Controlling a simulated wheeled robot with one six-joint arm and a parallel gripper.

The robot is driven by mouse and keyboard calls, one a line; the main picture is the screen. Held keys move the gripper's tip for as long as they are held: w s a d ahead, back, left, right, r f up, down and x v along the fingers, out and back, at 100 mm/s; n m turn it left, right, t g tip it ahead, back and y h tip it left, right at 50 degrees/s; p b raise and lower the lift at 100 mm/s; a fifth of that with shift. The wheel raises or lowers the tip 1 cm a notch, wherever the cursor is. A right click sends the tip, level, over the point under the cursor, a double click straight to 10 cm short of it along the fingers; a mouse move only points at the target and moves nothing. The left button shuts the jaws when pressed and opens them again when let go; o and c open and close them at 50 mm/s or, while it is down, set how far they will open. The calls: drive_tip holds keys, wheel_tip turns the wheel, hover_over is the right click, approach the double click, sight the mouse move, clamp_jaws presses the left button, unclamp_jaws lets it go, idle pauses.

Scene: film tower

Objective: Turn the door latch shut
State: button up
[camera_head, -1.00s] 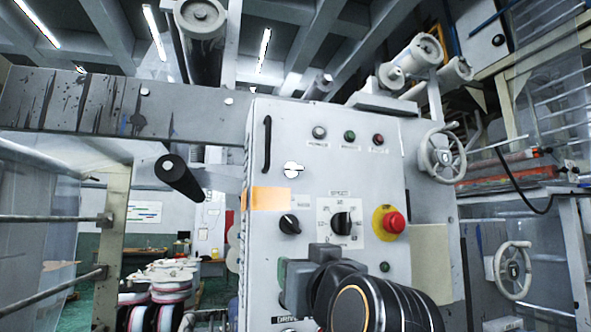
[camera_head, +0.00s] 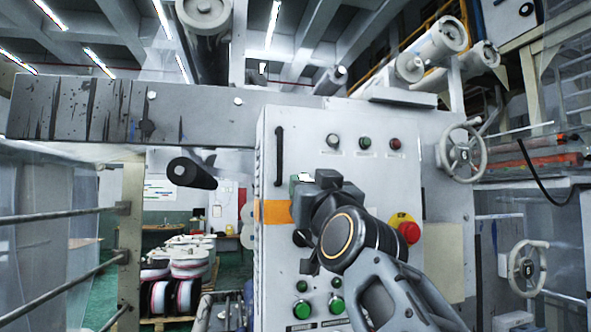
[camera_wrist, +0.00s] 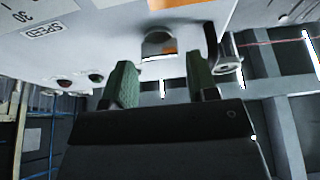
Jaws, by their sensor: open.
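The door latch is a small round metal knob on the front of the grey control cabinet (camera_head: 300,130). In the wrist view the latch (camera_wrist: 158,44) shows between the orange label and the black handle, its exact turn angle hard to read. My gripper (camera_wrist: 161,78) is open, with one green-padded finger on either side of the latch's line. The latch appears just beyond the fingertips, with no clear contact. In the head view my gripper (camera_head: 302,196) is in front of the cabinet and mostly covers the latch.
A black door handle (camera_head: 278,156) is up and left of the gripper. Indicator lamps (camera_head: 365,143) are above it, to the right. A red emergency stop (camera_head: 408,232) is to the lower right. An orange label (camera_head: 272,212) and green buttons (camera_head: 302,309) are lower.

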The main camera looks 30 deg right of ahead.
drive_tip(key=shift+x, duration=1.2)
drive_tip(key=shift+c, duration=0.4)
drive_tip(key=c, duration=0.6)
drive_tip(key=shift+o, duration=0.2)
drive_tip(key=shift+d+r+n+g+y+b, duration=0.1)
drive_tip(key=shift+n+g+y+b, duration=0.95)
drive_tip(key=shift+n, duration=2.65)
drive_tip(key=shift+d+r+n+g+y+b, duration=0.1)
drive_tip(key=shift+n+g+y+b, duration=0.4)
drive_tip(key=shift+n+y, duration=2.1)
drive_tip(key=shift+n+g+y+b, duration=0.15)
drive_tip(key=shift+n+g+b, duration=0.65)
drive_tip(key=shift+n, duration=4)
